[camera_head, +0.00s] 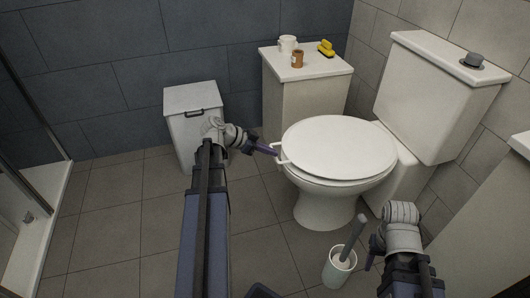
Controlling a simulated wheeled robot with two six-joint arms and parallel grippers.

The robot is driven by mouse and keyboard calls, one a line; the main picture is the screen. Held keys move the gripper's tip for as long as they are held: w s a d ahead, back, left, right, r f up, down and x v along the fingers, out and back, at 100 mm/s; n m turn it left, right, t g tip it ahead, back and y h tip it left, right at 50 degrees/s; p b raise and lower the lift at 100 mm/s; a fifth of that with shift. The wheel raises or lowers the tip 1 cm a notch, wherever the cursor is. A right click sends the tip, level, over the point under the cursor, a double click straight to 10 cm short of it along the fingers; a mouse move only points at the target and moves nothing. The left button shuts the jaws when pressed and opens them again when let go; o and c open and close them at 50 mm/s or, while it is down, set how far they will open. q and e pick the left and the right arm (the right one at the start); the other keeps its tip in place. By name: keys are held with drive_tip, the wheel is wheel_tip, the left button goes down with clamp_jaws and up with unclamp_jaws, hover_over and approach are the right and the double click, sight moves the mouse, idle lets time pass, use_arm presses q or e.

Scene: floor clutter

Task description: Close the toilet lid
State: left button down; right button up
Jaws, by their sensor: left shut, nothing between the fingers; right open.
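The toilet stands right of centre, its white lid (339,147) lying flat over the bowl (325,205). My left gripper (276,153) is at the left edge of the lid and seat, beside a small white handle-like part there. Its fingers are shut with nothing between them; whether they touch the rim I cannot tell. My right gripper (370,256) is low at the right, beside the toilet brush, open and apart from the toilet.
A toilet brush in a white holder (339,268) stands on the floor before the toilet. A white bin (193,105) and a cabinet (305,70) with a cup (288,43), brown jar (297,59) and yellow object (326,47) stand behind. The tiled floor at left is clear.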

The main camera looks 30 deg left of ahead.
use_arm(q)
drive_tip(key=shift+f+b, duration=0.4)
drive_tip(key=shift+f, duration=0.35)
use_arm(e)
drive_tip(key=shift+f, duration=0.75)
